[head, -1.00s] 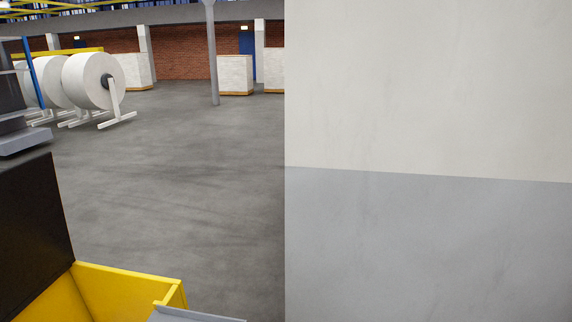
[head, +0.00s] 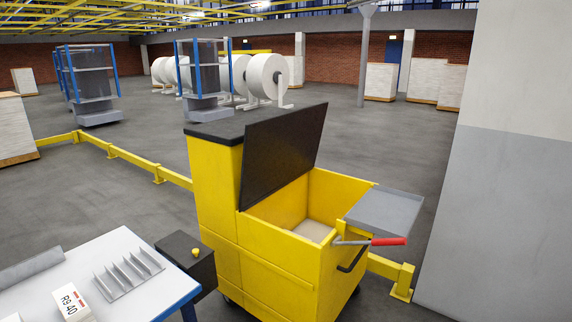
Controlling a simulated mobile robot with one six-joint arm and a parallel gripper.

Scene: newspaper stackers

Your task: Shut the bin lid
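The yellow bin (head: 280,285) stands in the middle of the head view, with an open compartment at its right. Its black lid (head: 283,155) is raised, hinged along the bin's left block and leaning up to the right. A light flat thing (head: 312,230) lies inside on the bottom. A grey tray (head: 384,210) sits at the bin's right edge, with a red-handled tool (head: 385,241) below its front edge. My gripper is not in view.
A white table (head: 120,290) with a metal rack (head: 130,275) is at the lower left. A black box with a yellow button (head: 187,262) stands between table and bin. A yellow rail (head: 140,162) runs behind the bin. A wall (head: 505,200) stands at right.

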